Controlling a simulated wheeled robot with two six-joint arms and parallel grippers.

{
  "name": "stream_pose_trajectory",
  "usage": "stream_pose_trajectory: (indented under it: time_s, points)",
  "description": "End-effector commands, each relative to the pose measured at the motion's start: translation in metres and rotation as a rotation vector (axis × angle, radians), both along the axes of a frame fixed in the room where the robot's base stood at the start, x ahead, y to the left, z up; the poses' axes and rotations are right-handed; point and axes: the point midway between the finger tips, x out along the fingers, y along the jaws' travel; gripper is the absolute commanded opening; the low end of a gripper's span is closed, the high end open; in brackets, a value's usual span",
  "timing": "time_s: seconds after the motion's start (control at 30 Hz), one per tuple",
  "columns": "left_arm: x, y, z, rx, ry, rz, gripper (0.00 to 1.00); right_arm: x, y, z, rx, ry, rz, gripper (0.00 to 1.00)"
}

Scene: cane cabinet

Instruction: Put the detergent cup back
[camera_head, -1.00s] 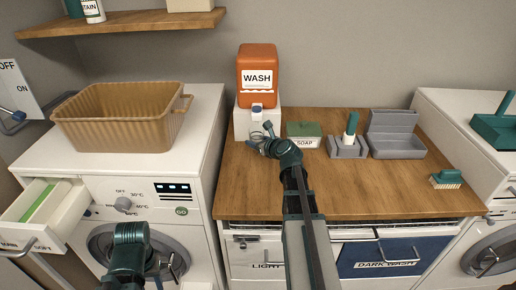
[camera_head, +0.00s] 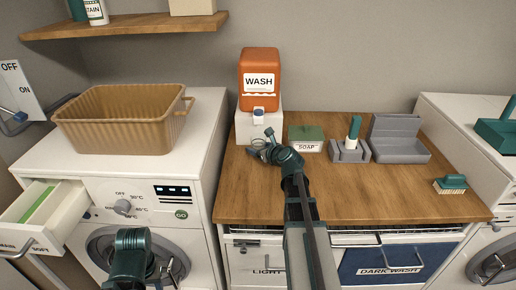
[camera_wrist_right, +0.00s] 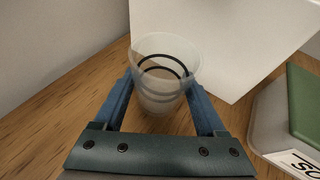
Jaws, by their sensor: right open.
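A small translucent cup (camera_wrist_right: 163,70) with dark rings shows between the fingers of my right gripper (camera_wrist_right: 168,98) in the right wrist view. The gripper is open, with one blue finger on each side of the cup. In the head view my right gripper (camera_head: 265,146) is low over the wooden counter, in front of the white block under the orange WASH dispenser (camera_head: 259,68). The cup is hard to make out there. The dispenser's spout (camera_head: 258,115) is above and behind the gripper.
A SOAP box (camera_head: 306,146) with a green top stands just right of my right gripper. Grey holders (camera_head: 392,150) and a brush (camera_head: 451,182) are farther right. A tan basket (camera_head: 118,125) sits on the left washer, whose detergent drawer (camera_head: 70,212) is open. The front counter is clear.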

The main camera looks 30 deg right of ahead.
Motion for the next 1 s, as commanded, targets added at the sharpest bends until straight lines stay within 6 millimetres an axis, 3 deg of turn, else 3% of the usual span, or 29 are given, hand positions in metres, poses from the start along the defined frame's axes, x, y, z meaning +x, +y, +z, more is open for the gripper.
stream_pose_trajectory:
  time_s: [0.3, 0.5, 0.7, 1.0]
  points:
    - [0.0, 0.0, 0.028, 0.0, 0.0, 0.0, 0.47, -0.062, 0.003, 0.028, 0.001, 0.0, -0.004, 0.73]
    - [0.0, 0.0, 0.04, 0.0, 0.0, 0.001, 0.47, -0.093, 0.004, 0.04, 0.001, 0.0, -0.003, 0.73]
    - [0.0, 0.0, 0.045, 0.0, 0.0, 0.001, 0.47, -0.108, 0.003, 0.045, 0.0, 0.0, -0.001, 0.73]
    - [0.0, 0.0, 0.045, 0.0, 0.0, 0.001, 0.47, -0.11, 0.003, 0.045, 0.0, 0.0, 0.0, 0.73]
